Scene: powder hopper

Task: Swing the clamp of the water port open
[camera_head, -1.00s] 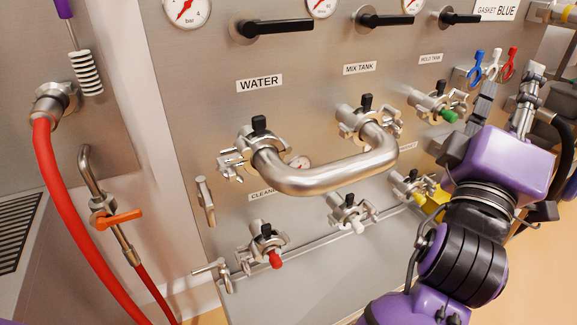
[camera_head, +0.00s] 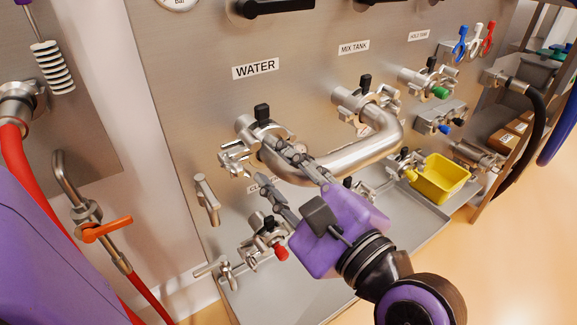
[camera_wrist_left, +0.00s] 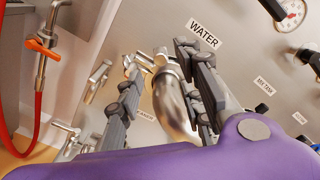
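The water port, under the WATER label, carries a steel clamp (camera_head: 243,130) with a black knob on top and a bolt and nut at its left. The clamp sits around the joint with the bent steel pipe (camera_head: 375,150), which runs across to the MIX TANK port. My left gripper (camera_head: 267,165) is open, its two grey fingers apart just in front of the clamp and pipe end. In the left wrist view the fingers (camera_wrist_left: 158,55) stand either side of the pipe (camera_wrist_left: 172,105), with the clamp (camera_wrist_left: 140,63) beyond. Whether they touch is unclear. My right gripper is not in view.
A lower port with a red cap (camera_head: 281,253) sits below. A yellow bin (camera_head: 440,178) stands on the grey tray (camera_head: 400,232) at right. Left are a small handle (camera_head: 207,198), an orange valve lever (camera_head: 107,229) and a red hose (camera_head: 22,165).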

